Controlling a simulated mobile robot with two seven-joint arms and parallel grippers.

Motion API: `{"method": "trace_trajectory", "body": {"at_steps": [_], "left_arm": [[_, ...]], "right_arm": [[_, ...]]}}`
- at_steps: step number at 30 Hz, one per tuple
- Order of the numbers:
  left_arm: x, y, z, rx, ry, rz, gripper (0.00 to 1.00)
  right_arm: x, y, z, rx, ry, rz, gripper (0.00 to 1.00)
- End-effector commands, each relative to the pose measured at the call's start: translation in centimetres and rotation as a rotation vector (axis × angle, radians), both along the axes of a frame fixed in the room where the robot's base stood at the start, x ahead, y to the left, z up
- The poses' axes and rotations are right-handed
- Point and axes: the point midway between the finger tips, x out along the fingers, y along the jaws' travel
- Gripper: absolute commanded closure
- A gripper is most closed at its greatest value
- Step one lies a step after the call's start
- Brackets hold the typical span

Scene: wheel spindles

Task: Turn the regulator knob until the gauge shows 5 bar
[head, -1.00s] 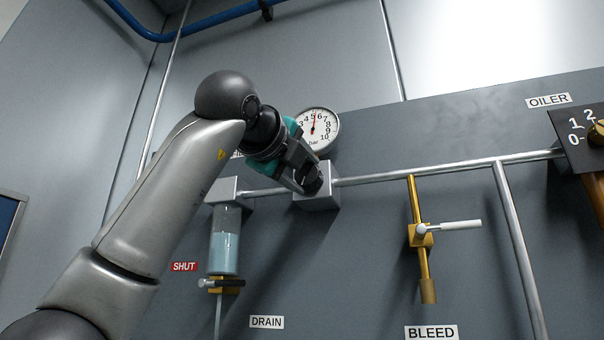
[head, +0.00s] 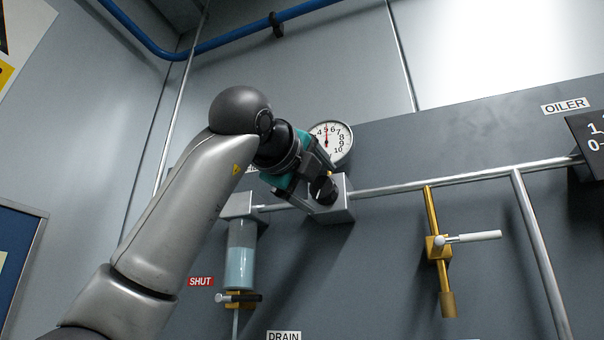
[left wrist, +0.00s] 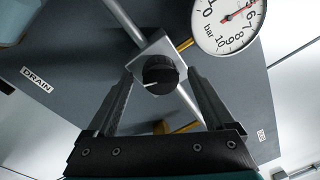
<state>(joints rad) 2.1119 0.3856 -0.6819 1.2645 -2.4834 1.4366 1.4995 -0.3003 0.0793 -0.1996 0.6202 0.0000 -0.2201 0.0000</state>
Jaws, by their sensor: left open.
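The regulator knob (left wrist: 160,72) is round and black with a white mark, on a pale square block; in the head view the block (head: 338,203) sits on the pipe. My left gripper (head: 319,187) is open at the knob, coming from the left. In the left wrist view its fingertips (left wrist: 160,76) lie on either side of the knob with gaps; whether they reach around it or stop just in front I cannot tell. The white round gauge (head: 338,142) is partly behind my gripper; its red needle points up at about 5. The gauge also shows in the left wrist view (left wrist: 236,38).
A sight glass (head: 240,265) with pale liquid hangs left of the block, above a brass drain valve (head: 240,299). A brass bleed valve (head: 438,247) with a white lever hangs to the right. The oiler panel (head: 590,140) is at the right edge.

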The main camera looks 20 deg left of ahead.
Motion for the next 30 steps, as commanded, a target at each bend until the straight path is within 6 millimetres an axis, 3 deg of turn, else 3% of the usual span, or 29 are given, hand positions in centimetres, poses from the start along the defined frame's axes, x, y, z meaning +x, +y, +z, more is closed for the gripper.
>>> {"method": "trace_trajectory", "body": {"at_steps": [5, 12, 18, 24, 30], "left_arm": [[-2.9, 0.2, -0.3, 0.000, -0.006, -0.001, 0.13], [-8.8, 0.7, -0.6, 0.000, -0.008, -0.001, 0.13], [-12.7, 1.0, -0.8, -0.001, -0.005, -0.001, 0.13], [-14.5, 1.1, -0.8, 0.000, -0.002, -0.001, 0.13], [-14.8, 1.1, -0.8, 0.000, -0.001, -0.001, 0.13]], "right_arm": [[0.0, 0.0, -1.4, 0.000, 0.000, 0.000, 1.00], [0.0, 0.0, -3.3, 0.000, 0.000, 0.000, 1.00], [0.0, 0.0, -4.2, 0.000, 0.000, 0.001, 1.00], [0.0, 0.0, -4.5, 0.000, 0.000, 0.001, 1.00], [0.0, 0.0, -4.5, 0.000, 0.000, 0.001, 1.00]]}}
